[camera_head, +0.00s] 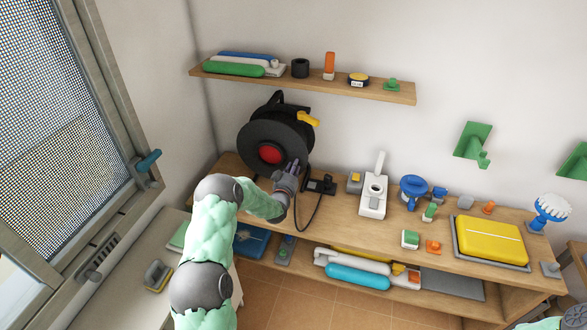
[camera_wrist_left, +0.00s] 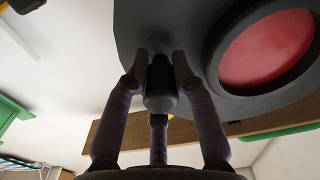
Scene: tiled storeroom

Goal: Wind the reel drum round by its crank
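The black cable reel with its round drum (camera_head: 262,132) stands at the left end of the wooden bench against the wall. Its red hub (camera_head: 270,153) faces me and also shows large in the left wrist view (camera_wrist_left: 268,48). The dark crank knob (camera_wrist_left: 160,88) sticks out from the drum face, left of the red hub in the wrist view. My left gripper (camera_head: 291,167) is at the lower right of the drum. Its fingers (camera_wrist_left: 160,62) lie on both sides of the knob and appear closed against it. In the head view the gripper hides the knob.
A shelf (camera_head: 400,94) with small items hangs above the reel. On the bench, a dark plug block (camera_head: 318,186) and a white holder (camera_head: 373,195) stand right of my gripper. A yellow case (camera_head: 490,240) lies further right. A window frame (camera_head: 110,110) is at left.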

